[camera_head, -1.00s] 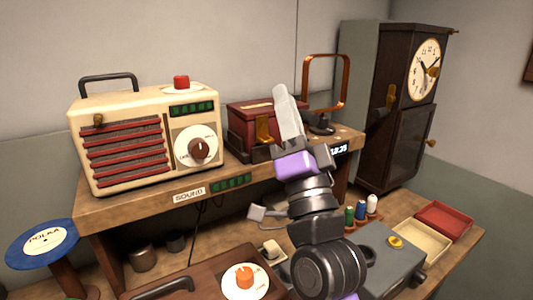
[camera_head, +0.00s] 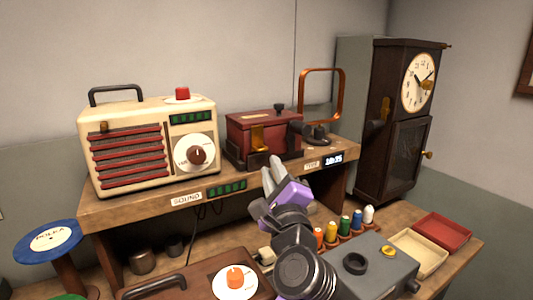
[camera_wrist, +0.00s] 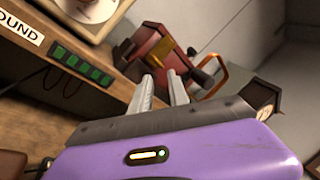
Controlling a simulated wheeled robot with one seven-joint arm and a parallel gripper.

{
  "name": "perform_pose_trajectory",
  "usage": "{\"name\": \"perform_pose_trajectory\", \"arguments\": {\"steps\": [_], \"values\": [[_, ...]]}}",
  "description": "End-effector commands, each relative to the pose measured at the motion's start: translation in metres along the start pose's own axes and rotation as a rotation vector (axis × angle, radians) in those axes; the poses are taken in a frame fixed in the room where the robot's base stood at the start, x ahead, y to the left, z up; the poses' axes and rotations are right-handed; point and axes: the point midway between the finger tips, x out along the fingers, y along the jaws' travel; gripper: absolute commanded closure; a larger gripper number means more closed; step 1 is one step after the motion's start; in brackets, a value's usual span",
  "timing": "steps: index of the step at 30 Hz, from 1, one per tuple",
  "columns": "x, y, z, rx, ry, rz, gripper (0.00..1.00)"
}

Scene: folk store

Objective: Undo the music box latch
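The music box appears to be the dark red box (camera_head: 250,122) on the raised wooden shelf. A brass latch plate (camera_head: 257,139) is on its front. Both also show in the wrist view, the box (camera_wrist: 148,48) and the brass plate (camera_wrist: 168,42), beyond my fingertips. My gripper (camera_head: 271,167) is below and in front of the box, near the shelf's front edge. In the wrist view its two pale fingers (camera_wrist: 160,82) stand apart with nothing between them. I cannot tell whether the latch is fastened.
A cream radio (camera_head: 150,146) stands left of the box. A copper-coloured loop (camera_head: 324,90) and a dark clock cabinet (camera_head: 394,125) are to its right. Thread spools (camera_head: 345,224), a grey case (camera_head: 375,268) and open trays (camera_head: 420,250) occupy the lower bench.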

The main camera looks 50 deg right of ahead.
Motion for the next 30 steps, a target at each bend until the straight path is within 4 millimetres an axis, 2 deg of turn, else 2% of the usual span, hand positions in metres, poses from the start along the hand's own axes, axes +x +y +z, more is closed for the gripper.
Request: {"name": "perform_pose_trajectory", "arguments": {"steps": [6, 12, 18, 25, 28, 30], "values": [[0.034, -0.003, 0.000, -0.003, 0.002, 0.000, 0.79], [0.055, -0.002, 0.000, -0.003, 0.001, 0.000, 0.79], [0.063, -0.001, 0.000, -0.003, 0.000, -0.001, 0.79], [0.063, -0.001, 0.000, -0.003, 0.000, -0.001, 0.79], [0.063, -0.001, 0.000, -0.003, 0.000, -0.001, 0.99], [0.062, -0.001, 0.000, -0.003, 0.000, -0.001, 1.00]]}}
